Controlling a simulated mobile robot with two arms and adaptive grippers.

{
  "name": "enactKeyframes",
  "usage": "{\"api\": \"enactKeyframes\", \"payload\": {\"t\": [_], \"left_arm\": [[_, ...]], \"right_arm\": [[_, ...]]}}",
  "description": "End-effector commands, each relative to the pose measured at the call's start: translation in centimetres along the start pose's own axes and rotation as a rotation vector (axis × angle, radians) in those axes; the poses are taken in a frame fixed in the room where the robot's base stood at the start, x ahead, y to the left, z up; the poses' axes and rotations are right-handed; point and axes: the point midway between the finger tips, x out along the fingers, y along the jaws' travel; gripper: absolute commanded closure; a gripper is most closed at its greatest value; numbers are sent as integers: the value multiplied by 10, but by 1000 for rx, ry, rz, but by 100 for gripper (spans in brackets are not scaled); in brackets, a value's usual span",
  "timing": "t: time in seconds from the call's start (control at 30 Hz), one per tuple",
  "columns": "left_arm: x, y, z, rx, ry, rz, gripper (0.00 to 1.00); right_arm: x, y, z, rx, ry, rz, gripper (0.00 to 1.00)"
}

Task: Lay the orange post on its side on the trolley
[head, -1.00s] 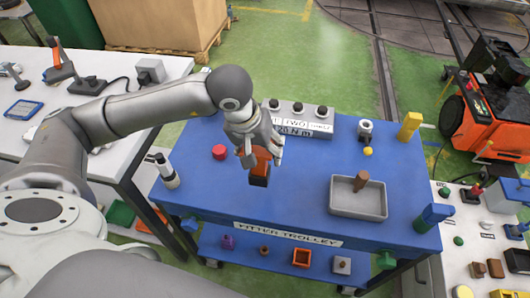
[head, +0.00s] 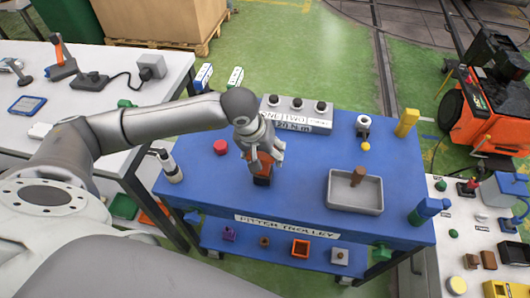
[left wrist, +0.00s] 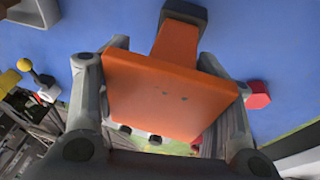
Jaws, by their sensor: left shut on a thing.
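The orange post (head: 263,168) is in my left gripper (head: 264,158) above the left-middle of the blue trolley top (head: 300,175). Its dark end points down and toward the front edge in the head view. In the left wrist view, the post's broad orange face (left wrist: 168,92) lies between both fingers, and a narrower orange part runs to the dark end. My left gripper (left wrist: 165,110) is shut on the post. I cannot tell whether the dark end touches the trolley. My right gripper is not in view.
A red knob (head: 220,147) stands left of the post. A grey tray (head: 355,203) with a brown peg is to the right. A grey control box (head: 297,115) is behind, and a yellow block (head: 407,122) is at the back right. The trolley's middle front is clear.

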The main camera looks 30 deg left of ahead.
Motion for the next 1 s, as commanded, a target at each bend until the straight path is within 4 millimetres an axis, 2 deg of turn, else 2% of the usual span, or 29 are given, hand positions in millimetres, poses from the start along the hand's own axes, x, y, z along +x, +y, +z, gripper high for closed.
{"api": "enactKeyframes", "payload": {"t": [0.07,0.1,0.3,0.63,0.77,0.87,1.0], "left_arm": [[2,0,0,0,3,2,99],[3,-1,1,0,0,-1,40],[2,-1,0,0,0,-1,16],[1,-1,0,-1,0,-1,16],[-4,0,-1,-1,-1,-1,16],[-18,0,-2,0,5,1,16],[-49,0,-2,1,7,2,16]], "right_arm": [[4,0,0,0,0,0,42],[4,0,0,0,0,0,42],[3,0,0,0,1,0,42],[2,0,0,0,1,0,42],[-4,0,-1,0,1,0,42],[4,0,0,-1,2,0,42],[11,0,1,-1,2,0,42]]}}
